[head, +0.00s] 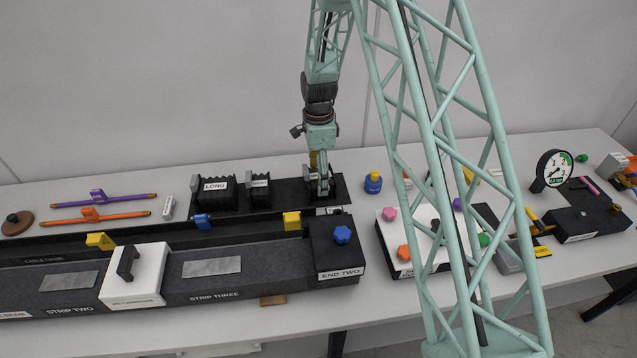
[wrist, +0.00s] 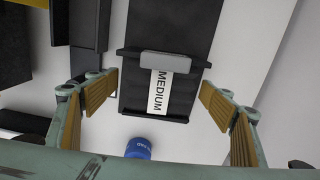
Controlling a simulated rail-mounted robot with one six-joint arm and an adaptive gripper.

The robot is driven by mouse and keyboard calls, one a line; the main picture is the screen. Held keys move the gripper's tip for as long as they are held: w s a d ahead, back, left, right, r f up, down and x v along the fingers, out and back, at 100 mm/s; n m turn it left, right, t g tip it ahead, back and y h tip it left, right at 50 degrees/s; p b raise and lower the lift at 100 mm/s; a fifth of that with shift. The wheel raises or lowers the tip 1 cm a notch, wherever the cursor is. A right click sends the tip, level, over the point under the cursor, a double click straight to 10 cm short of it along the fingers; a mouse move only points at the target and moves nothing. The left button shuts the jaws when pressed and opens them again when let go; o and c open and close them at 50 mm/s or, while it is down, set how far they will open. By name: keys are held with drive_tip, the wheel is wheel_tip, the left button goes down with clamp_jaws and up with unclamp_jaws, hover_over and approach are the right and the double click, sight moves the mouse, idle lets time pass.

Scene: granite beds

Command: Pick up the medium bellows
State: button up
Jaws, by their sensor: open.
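The medium bellows, a black block with a white "MEDIUM" label (wrist: 168,90) and a grey tab (wrist: 180,65) across it, lies in the middle of the wrist view. My gripper (wrist: 158,86) is open, with one ribbed tan finger pad on each side of the bellows and visible gaps to both. In the head view my gripper (head: 323,186) points down over the right end of the black tray (head: 341,188). There the arm and fingers mostly hide the medium bellows.
The long bellows (head: 214,200) and a smaller labelled one (head: 260,195) stand left of my gripper on the tray. A blue bottle (head: 373,184) is close on the right. The black bed's END TWO block (head: 335,255) with a blue knob stands in front.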

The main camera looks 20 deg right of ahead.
drive_tip(key=shift+f, duration=1.15)
drive_tip(key=shift+c, duration=0.2)
drive_tip(key=c, duration=0.9)
drive_tip(key=shift+r, duration=0.1)
drive_tip(key=shift+c, duration=0.4)
drive_tip(key=shift+r, duration=4.9)
